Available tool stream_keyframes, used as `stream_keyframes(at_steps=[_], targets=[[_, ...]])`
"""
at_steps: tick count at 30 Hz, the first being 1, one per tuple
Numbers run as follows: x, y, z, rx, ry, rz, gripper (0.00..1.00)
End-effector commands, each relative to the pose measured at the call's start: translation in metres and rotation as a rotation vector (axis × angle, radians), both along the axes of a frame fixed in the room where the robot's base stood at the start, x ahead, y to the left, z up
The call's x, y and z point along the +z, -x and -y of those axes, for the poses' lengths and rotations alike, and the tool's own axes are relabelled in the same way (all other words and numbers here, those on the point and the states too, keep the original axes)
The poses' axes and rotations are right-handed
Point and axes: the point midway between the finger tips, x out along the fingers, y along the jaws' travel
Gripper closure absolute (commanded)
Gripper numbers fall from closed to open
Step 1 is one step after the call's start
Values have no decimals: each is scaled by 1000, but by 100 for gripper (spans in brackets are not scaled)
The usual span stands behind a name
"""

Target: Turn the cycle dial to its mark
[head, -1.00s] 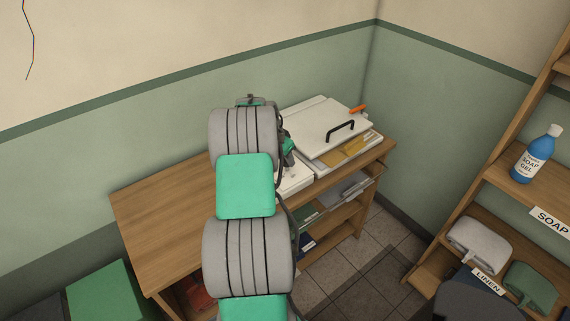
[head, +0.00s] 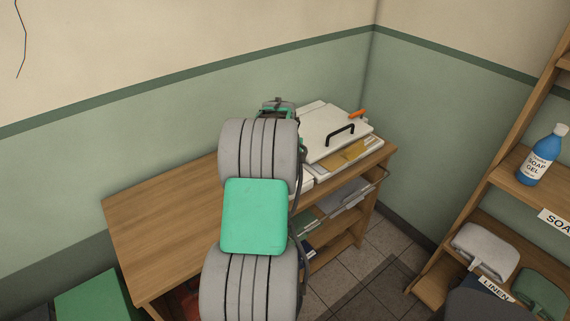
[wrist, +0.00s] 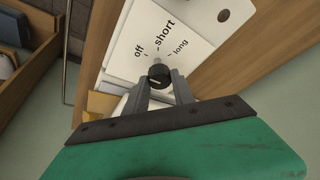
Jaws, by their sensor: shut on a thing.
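The cycle dial (wrist: 159,72) is a small black knob on a white panel (wrist: 135,38) printed with "off", "short" and "long". A pale pointer at the knob's far edge appears to aim close to "short". A separate mark for the dial cannot be made out. My gripper (wrist: 160,84) has its two grey fingers on either side of the knob and is shut on it. In the head view my arm hides the dial and most of the panel. The white machine with a lid (head: 333,130) stands on the wooden bench.
The lid has a black handle (head: 340,131), and an orange piece (head: 357,114) is at its back. The bench (head: 160,215) is bare to the left. A wooden shelf with a blue soap bottle (head: 541,158) stands at right. A rail (head: 375,186) runs along the bench front.

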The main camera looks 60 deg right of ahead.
Motion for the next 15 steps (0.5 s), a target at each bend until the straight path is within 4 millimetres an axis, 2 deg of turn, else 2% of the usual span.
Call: stream_keyframes(at_steps=[11, 12, 15], targets=[[3, -3, 1, 11, 6, 4, 100], [3, -3, 1, 11, 6, 4, 69], [3, -2, 1, 9, 5, 3, 61]])
